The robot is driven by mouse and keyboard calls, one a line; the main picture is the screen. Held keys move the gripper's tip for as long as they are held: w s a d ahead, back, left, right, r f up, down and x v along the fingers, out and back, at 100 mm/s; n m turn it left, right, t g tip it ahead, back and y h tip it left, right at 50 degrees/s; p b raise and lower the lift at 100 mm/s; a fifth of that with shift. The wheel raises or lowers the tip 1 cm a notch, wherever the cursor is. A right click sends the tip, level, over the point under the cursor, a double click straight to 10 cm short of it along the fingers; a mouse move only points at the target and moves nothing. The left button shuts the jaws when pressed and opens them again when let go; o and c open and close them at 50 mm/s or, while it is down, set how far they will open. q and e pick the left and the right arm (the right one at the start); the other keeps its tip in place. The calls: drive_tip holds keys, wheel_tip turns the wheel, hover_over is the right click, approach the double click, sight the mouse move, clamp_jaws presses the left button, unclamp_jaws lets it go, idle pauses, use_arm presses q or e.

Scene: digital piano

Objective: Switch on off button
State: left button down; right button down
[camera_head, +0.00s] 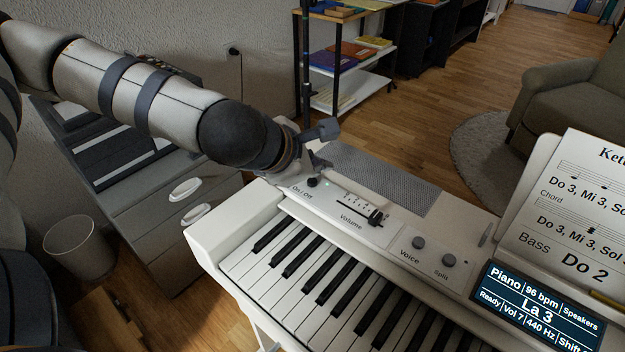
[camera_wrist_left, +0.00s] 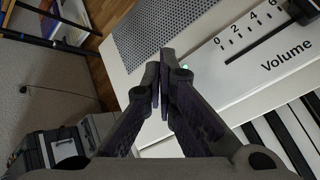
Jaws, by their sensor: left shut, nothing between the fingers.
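The white digital piano (camera_head: 230,228) stands in front of me. Its dark on/off button (camera_head: 312,182) sits at the left end of the top panel, above the "On / Off" label. A small green light (camera_head: 327,184) glows beside it, and the light also shows in the left wrist view (camera_wrist_left: 186,66). My left gripper (camera_head: 322,166) is just above and behind the button; contact cannot be told. In the left wrist view its fingers (camera_wrist_left: 160,72) are shut and empty, and they hide the button. My right gripper is not in view.
The volume slider (camera_head: 375,218), voice knob (camera_head: 419,243) and split knob (camera_head: 449,260) lie to the right. The lit display (camera_head: 538,308) reads "Piano", "La 3", "Ready". A music stand with a sheet (camera_head: 575,190) is at the right. A drawer cabinet (camera_head: 160,215) stands left.

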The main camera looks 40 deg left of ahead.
sight(315, 183)
use_arm(q)
drive_tip(key=shift+f, duration=0.25)
